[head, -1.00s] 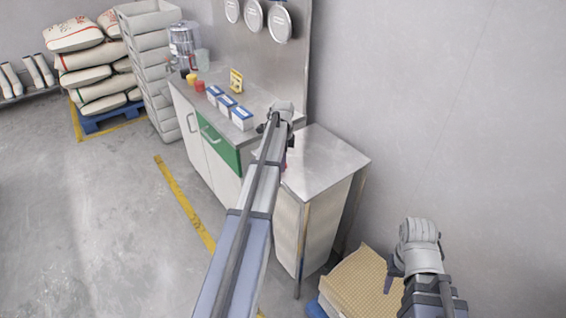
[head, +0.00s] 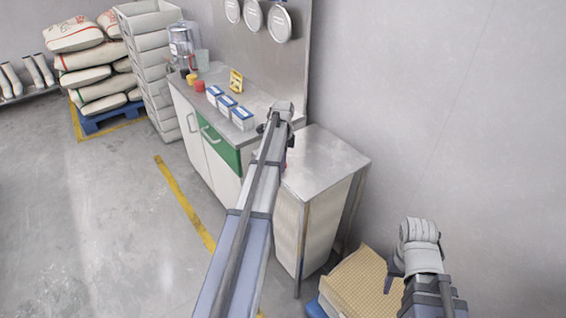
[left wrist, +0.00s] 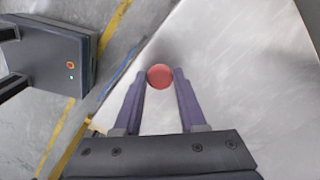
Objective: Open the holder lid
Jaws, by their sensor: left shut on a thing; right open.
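A red round piece (left wrist: 160,77) sits between the fingertips of my left gripper (left wrist: 160,84) in the left wrist view, above a bare metal top. The gripper is shut on it. I see only the round top face, so I cannot tell if it is the holder lid or another part. In the head view my left arm reaches to the metal side table, and hides most of its own gripper and what it holds. My right gripper (head: 394,268) is open and empty at the lower right, its fingers only partly visible.
The metal side table (head: 325,165) stands against the wall, its top mostly clear. The long counter (head: 262,100) beside it carries several blue-and-white boxes (head: 228,104), a yellow sign (head: 236,82) and a red cup (head: 200,86). Brown sheets (head: 358,280) lie low beside the table.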

